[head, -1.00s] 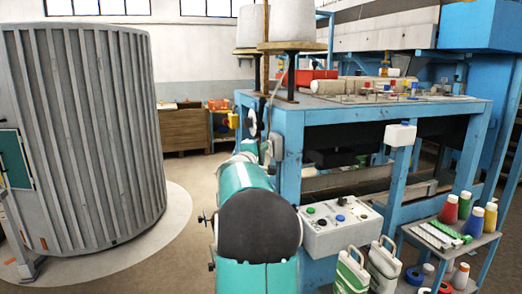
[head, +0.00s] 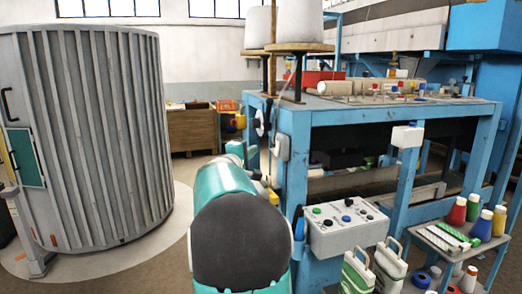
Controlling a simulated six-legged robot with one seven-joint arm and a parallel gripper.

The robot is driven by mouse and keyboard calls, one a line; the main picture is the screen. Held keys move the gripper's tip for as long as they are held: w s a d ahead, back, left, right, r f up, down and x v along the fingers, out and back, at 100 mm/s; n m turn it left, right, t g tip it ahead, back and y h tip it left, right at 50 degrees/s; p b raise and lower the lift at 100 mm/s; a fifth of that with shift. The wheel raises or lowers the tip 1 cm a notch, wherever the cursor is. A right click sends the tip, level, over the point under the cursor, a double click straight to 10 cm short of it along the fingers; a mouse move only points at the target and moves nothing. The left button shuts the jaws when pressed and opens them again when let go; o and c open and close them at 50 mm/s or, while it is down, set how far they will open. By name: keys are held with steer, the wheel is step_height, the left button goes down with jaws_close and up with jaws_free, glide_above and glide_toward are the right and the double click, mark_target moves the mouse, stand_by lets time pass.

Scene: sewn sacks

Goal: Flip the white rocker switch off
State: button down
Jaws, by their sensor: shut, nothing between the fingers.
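A pale box (head: 281,147) is fixed to the blue machine's near left post; another white box (head: 407,136) is on its front post. I cannot make out a rocker or its position on either. A light grey control box (head: 345,228) with green, black, blue and red knobs or buttons is low on the machine's near corner; no white rocker can be told on it. My teal arm link (head: 226,180) with its dark round end rises in the lower middle. It covers the space left of the control box. The fingers of my gripper cannot be made out behind it.
The blue machine frame (head: 296,180) fills the right, with thread cones (head: 300,22) above. White-green jugs (head: 357,272) stand below the control box, beside a low shelf with coloured bottles (head: 457,211). A ribbed grey cylinder (head: 90,140) stands left.

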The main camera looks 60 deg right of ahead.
steer(key=shift+a+r, duration=0.2)
steer(key=shift+a, duration=1.85)
steer(key=shift+w, duration=0.1)
steer(key=s+a+f+t+y, duration=0.2)
steer(key=a+f+y, duration=0.4)
steer(key=a, duration=1.2)
steer(key=s+a+f+t+y, duration=0.1)
steer(key=s+a+f+y, duration=0.2)
steer(key=a, duration=1.6)
steer(key=s+a+f+t+y, duration=0.2)
steer(key=a+f+y, duration=0.7)
steer(key=a, duration=0.9)
steer(key=shift+s+a+m+t+y, duration=0.25)
steer(key=shift+s+m+t+y, duration=0.05)
steer(key=shift+s, duration=0.2)
